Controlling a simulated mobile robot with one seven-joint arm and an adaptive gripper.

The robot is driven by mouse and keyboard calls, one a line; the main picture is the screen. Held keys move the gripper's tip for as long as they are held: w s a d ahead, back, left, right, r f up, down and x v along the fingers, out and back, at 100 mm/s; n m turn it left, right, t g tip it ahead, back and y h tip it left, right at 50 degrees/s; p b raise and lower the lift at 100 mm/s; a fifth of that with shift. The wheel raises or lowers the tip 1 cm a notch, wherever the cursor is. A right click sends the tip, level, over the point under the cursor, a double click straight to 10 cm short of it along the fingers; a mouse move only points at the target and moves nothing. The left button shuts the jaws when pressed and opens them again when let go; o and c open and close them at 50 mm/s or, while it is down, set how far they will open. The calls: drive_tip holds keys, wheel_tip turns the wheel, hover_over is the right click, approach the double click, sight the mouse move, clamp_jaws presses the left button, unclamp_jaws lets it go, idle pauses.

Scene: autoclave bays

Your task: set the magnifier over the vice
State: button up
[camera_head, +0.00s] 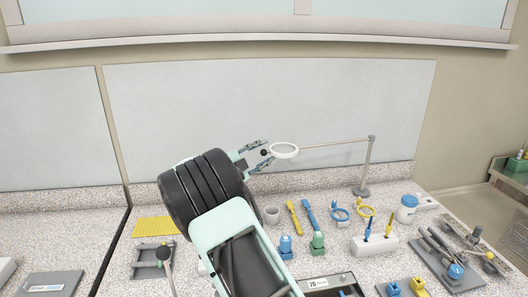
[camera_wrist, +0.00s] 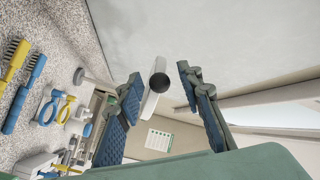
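The magnifier (camera_head: 284,150) is a white ring lens on a thin horizontal arm, carried by an upright post on a round base at the back of the bench. A black knob (camera_head: 264,153) sits on the ring's left side. My gripper (camera_head: 266,152) is open, its two fingers on either side of the knob. In the wrist view the knob (camera_wrist: 158,82) shows between the open blue-padded fingers (camera_wrist: 159,78), with gaps on both sides. The ring is seen edge-on behind it. I cannot clearly pick out the vice; my arm hides part of the bench.
Brushes (camera_head: 299,217), blue and yellow ring-handled tools (camera_head: 340,213), green and blue blocks (camera_head: 318,243) and a white holder (camera_head: 374,246) crowd the bench to the right. A yellow mat (camera_head: 153,226) lies at left. A pale wall panel (camera_head: 300,105) stands behind.

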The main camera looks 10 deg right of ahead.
drive_tip(key=shift+w+d, duration=0.1)
drive_tip(key=shift+d, duration=0.05)
drive_tip(key=shift+c, duration=0.3)
clamp_jaws()
drive_tip(key=shift+r, duration=0.1)
